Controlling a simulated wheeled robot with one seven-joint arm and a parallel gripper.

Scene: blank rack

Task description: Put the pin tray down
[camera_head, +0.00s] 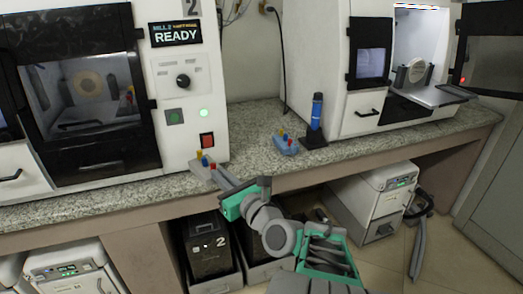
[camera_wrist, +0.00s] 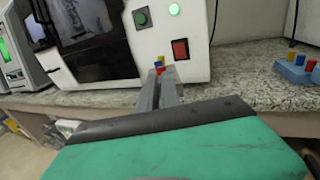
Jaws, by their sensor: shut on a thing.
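A small grey pin tray (camera_head: 203,172) with red, yellow and blue pins is at the front edge of the counter, below the left machine. My gripper (camera_head: 219,176) reaches in from the front and is shut on it. In the wrist view the two fingers of my gripper (camera_wrist: 160,88) point ahead, with coloured pins (camera_wrist: 158,67) just past their tips. The fingers hide most of the tray there. I cannot tell whether its underside touches the counter.
A blue pin tray (camera_head: 286,146) with coloured pins stands on the speckled counter (camera_head: 250,150), beside a blue and black upright device (camera_head: 316,122). The left mill (camera_head: 180,90) stands close behind my gripper. An open white machine (camera_head: 375,70) is at right. Free counter lies between the machines.

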